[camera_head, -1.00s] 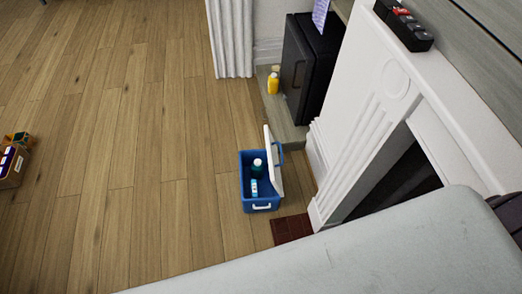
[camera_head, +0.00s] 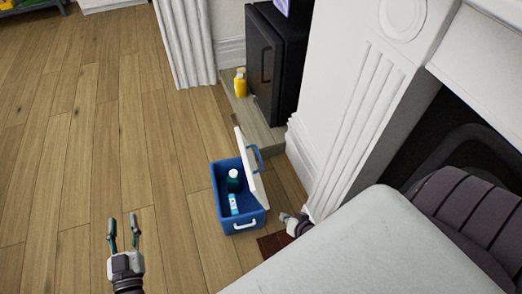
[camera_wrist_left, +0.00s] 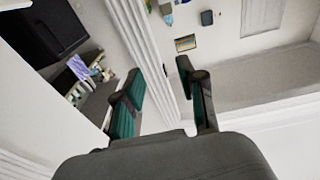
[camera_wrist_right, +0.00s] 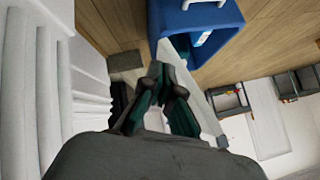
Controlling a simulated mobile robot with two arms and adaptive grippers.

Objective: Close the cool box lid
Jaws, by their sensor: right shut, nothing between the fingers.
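The blue cool box (camera_head: 230,221) stands on the wooden floor, and its wall shows at the top of the right wrist view (camera_wrist_right: 226,40). Its white lid (camera_head: 252,174) is open, raised steeply along the box's right side. A dark green bottle (camera_head: 233,184) and a light blue bottle (camera_head: 234,206) are inside. My right gripper (camera_head: 285,217) is low, just right of the box and behind the raised lid. Its fingers are together and empty in the right wrist view (camera_wrist_right: 163,76). My left gripper (camera_head: 123,228) is open and empty, left of and apart from the box.
A white fireplace surround (camera_head: 350,110) and a pale grey surface (camera_head: 370,245) bound the right side, close to my right gripper. A black cabinet (camera_head: 275,65) and a yellow bottle (camera_head: 240,83) stand behind the box. The floor to the left is clear.

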